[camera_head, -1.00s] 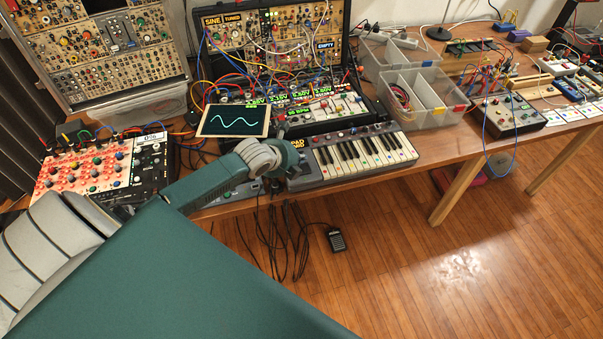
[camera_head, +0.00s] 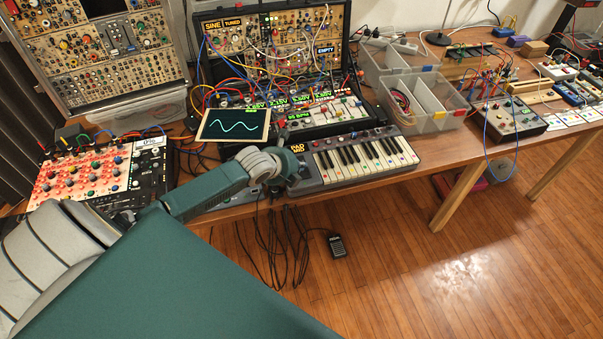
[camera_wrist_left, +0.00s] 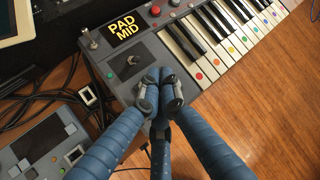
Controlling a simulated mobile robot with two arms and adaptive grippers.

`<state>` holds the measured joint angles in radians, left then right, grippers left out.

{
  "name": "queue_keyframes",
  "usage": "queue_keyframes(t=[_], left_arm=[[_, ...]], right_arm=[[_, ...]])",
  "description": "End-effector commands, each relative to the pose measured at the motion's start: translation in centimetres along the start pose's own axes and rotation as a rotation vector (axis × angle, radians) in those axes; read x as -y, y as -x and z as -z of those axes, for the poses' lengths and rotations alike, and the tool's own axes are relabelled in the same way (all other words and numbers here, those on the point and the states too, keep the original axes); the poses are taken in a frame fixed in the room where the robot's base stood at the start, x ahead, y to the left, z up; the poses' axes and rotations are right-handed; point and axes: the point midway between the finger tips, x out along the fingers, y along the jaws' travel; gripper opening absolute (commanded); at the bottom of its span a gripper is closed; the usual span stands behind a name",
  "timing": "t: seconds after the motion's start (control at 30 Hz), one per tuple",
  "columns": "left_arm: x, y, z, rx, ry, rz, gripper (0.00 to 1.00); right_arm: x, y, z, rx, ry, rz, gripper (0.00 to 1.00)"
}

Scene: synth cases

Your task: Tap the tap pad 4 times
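My left gripper (camera_head: 292,180) is at the left end of the small keyboard (camera_head: 365,158), near the table's front edge. In the left wrist view its blue fingers (camera_wrist_left: 160,96) meet at the tips, with nothing seen between them. The tips lie over the keyboard's near left corner, just below a dark square with a small lever (camera_wrist_left: 132,61). Touch or gap cannot be told. A display (camera_wrist_left: 127,25) reading "PAD MID" is above that square. A grey device (camera_wrist_left: 42,150) shows at lower left. I cannot tell for certain which surface is the tap pad. My right gripper is not in view.
A tablet with a wave trace (camera_head: 234,123) and a patched synth case (camera_head: 270,45) stand behind. A red-and-white panel (camera_head: 95,172) is at left. Clear bins (camera_head: 425,102) are at right. Cables (camera_head: 275,240) hang over the front edge above a floor pedal (camera_head: 337,246).

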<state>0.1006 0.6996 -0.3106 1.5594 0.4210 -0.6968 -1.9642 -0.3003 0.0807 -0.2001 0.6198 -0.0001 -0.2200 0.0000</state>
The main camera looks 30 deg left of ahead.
Motion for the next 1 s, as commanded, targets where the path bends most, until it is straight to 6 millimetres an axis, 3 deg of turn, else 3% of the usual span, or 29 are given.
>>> queue_keyframes(t=[1.0], left_arm=[[-0.43, -0.58, 0.42, 0.0, 0.0, 0.0, 0.0]], right_arm=[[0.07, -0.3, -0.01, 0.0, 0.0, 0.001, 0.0]])
